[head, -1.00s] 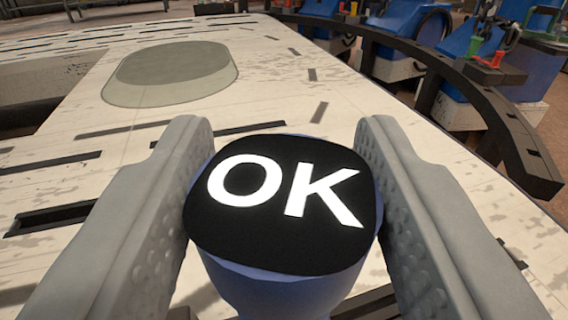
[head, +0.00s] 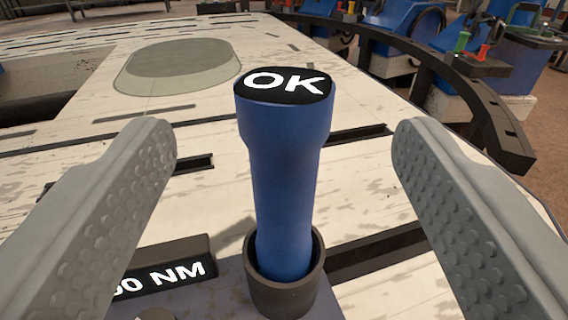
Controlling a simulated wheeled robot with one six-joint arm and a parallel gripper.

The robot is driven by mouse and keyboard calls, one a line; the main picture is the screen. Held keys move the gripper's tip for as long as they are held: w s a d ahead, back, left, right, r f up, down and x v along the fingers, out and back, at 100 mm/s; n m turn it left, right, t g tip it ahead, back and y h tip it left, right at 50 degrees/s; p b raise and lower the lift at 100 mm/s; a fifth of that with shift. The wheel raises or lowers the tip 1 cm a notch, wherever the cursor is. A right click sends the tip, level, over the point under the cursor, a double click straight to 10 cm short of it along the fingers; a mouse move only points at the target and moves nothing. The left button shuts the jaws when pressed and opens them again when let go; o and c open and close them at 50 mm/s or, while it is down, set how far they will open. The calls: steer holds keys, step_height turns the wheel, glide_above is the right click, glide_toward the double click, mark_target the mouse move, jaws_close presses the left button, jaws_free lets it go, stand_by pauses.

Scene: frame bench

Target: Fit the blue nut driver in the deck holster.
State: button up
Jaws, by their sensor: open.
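The blue nut driver (head: 285,170) stands nearly upright in the middle of the head view, with a black cap marked OK on top. Its lower end is inside the dark round cup of the deck holster (head: 262,292), and the part within the cup is hidden. My gripper (head: 283,150) is open, with one grey dimpled finger on each side of the driver. Clear gaps show between both fingers and the driver, so neither touches it.
A dark block marked NM (head: 165,270) sits left of the cup. The pale slotted deck (head: 350,190) stretches behind, with an oval plate (head: 178,68) at the far left. A dark curved rail (head: 440,75) and blue machines stand at the back right.

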steer(key=s, duration=1)
